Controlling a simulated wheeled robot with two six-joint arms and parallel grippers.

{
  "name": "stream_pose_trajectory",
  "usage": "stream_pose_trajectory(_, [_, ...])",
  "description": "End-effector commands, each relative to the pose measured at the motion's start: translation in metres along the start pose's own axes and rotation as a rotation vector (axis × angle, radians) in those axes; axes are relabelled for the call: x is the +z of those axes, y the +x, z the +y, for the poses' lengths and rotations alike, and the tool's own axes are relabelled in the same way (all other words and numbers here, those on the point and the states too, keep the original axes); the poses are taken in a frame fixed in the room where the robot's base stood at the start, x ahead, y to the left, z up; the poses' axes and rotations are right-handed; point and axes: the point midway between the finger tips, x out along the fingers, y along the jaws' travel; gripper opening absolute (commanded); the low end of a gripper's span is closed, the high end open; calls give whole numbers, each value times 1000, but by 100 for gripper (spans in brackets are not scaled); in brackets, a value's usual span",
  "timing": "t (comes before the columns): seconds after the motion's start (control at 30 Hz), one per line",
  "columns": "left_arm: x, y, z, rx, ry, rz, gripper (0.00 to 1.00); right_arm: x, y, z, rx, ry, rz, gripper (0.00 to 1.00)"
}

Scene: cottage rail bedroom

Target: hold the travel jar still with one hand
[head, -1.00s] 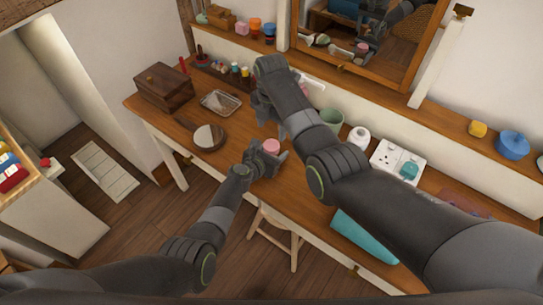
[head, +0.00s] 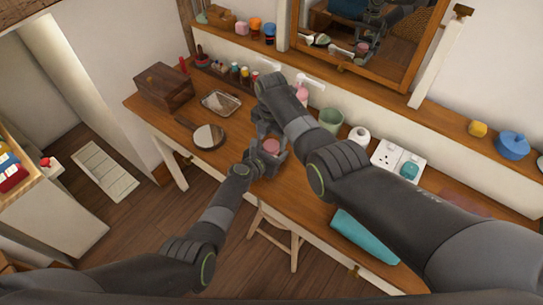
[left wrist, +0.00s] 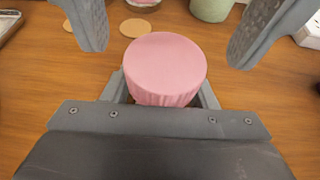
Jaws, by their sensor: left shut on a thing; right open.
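The travel jar, with a pink ribbed lid (head: 271,146), stands at the near edge of the wooden desk; the lid also shows in the left wrist view (left wrist: 165,66). My left gripper (head: 268,158) is shut around the jar's body, below the lid. The lid hides most of the jar's body. My right gripper (head: 270,132) is open, just above and beyond the jar. Its two spread fingers show at the top of the left wrist view (left wrist: 172,30), on either side of the lid and apart from it.
The desk (head: 318,190) holds a hand mirror (head: 208,136), metal tray (head: 221,103), wooden box (head: 163,87), green cup (head: 331,119), white jar (head: 359,135) and socket plate (head: 398,160). A teal cloth (head: 364,236) lies near the front edge. A stool (head: 280,228) stands below.

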Motion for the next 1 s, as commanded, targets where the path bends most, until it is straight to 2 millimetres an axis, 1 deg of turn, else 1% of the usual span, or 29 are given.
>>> stream_pose_trajectory(0.13, [0, 0, 0, 0, 0, 0, 0, 1, 10, 0, 0, 0, -1, 63])
stream_pose_trajectory(0.3, [0, 0, 0, 0, 0, 0, 0, 1, 17, 0, 1, 1, -1, 63])
stream_pose_trajectory(0.67, [0, 0, 0, 0, 0, 0, 0, 0, 19, 0, 2, 1, -2, 63])
stream_pose_trajectory(0.77, [0, 0, 0, 0, 0, 0, 0, 0, 19, 0, 2, 0, -2, 52])
stream_pose_trajectory(1.0, [0, 0, 0, 0, 0, 0, 0, 0, 19, 0, 2, 0, -2, 21])
